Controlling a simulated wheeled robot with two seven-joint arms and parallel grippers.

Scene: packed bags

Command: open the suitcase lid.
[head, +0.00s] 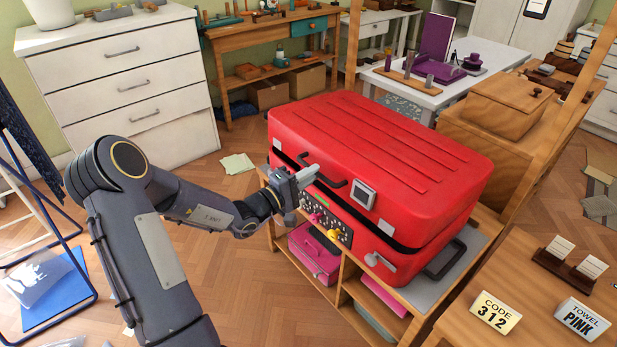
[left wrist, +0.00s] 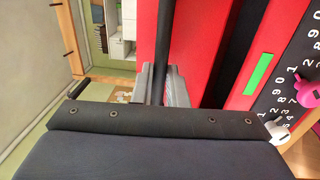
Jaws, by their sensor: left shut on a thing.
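The red suitcase (head: 385,150) lies on a wooden shelf unit, its lid on top with raised ribs. A dark strip runs between lid and base; I cannot tell how much of it is open gap. A black handle (head: 334,181) is on the lid's front. My left gripper (head: 303,181) is at this front, shut on the handle. In the left wrist view a black handle bar (left wrist: 162,45) passes between the grey fingers (left wrist: 161,85). A panel with dials (head: 325,222) and a green strip (left wrist: 258,74) is on the base. My right gripper is not in view.
Cards reading "CODE 312" (head: 495,313) and "TOWEL PINK" (head: 582,319) stand on a wooden top at right.

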